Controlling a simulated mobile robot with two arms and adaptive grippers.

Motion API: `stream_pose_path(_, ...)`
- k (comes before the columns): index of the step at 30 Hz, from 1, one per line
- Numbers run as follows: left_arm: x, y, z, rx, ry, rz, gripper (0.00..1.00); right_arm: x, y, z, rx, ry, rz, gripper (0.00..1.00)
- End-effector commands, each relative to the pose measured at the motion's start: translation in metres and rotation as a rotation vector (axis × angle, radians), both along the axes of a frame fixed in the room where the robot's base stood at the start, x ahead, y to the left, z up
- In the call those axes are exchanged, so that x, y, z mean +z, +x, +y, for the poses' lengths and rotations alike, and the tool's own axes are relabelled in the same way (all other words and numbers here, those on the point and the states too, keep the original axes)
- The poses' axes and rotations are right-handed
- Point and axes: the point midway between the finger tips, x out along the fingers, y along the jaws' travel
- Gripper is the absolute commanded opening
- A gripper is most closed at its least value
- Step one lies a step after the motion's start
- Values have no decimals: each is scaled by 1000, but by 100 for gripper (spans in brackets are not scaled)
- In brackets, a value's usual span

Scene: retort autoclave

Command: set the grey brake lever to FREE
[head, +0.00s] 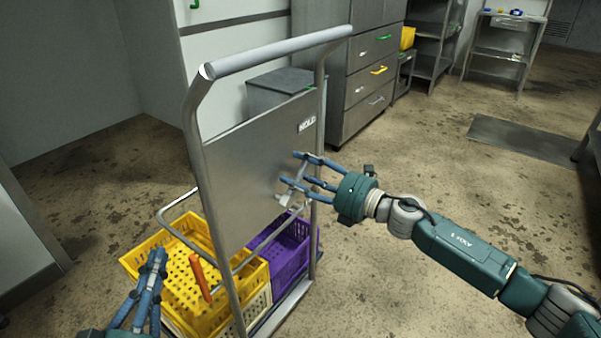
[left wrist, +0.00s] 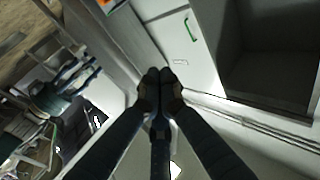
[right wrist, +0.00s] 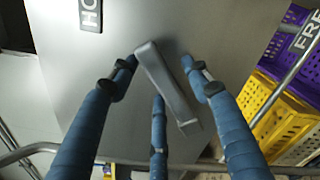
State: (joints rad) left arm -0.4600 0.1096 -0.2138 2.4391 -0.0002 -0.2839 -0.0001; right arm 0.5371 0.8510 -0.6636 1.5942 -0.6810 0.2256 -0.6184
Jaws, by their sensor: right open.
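The grey brake lever (right wrist: 168,85) is on the metal panel (head: 250,165) of a trolley. In the right wrist view it slants, its upper end towards the HOLD label (right wrist: 90,12). A FREE label (right wrist: 305,35) shows at the right edge there. HOLD also shows in the head view (head: 307,124), above the lever. My right gripper (head: 295,172) is open at the panel, its fingers on either side of the lever; I cannot tell if they touch it. My left gripper (head: 155,258) is at the lower left, shut and empty in the left wrist view (left wrist: 158,76).
The trolley has a tall push handle (head: 280,52). Grey drawers (head: 372,75) stand behind. The floor to the right is mostly clear, with a dark mat (head: 520,140).

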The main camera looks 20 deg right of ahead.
Motion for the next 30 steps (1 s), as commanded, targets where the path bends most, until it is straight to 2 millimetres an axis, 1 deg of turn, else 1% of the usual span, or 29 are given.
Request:
stream_pose_path(2, 0, 0, 0, 0, 0, -1, 0, 0, 0, 0, 0, 0, 0, 46)
stream_pose_path(3, 0, 0, 0, 0, 0, -1, 0, 0, 0, 0, 0, 0, 0, 38)
stream_pose_path(5, 0, 0, 0, 0, 0, -1, 0, 0, 0, 0, 0, 1, 1, 26)
stream_pose_path(6, 0, 0, 0, 0, -1, -1, 0, 0, 0, 0, 0, 1, 1, 18)
stream_pose_path(9, 0, 0, 0, 0, -1, -1, 0, 0, 0, 0, 0, 1, 1, 0)
stream_pose_path(17, 0, 0, 0, 0, 0, 3, 0, -1, 0, -1, 0, 7, 6, 0)
stream_pose_path(20, -4, 1, 0, 0, 5, 20, 0, -2, 1, -1, 0, 24, 20, 0)
stream_pose_path(26, -36, -1, 5, 9, 39, 157, 0, -8, 4, -5, -1, 101, 81, 0)
stream_pose_path(30, -66, -7, 11, 18, 74, 290, 0, -14, 7, -9, -1, 188, 148, 0)
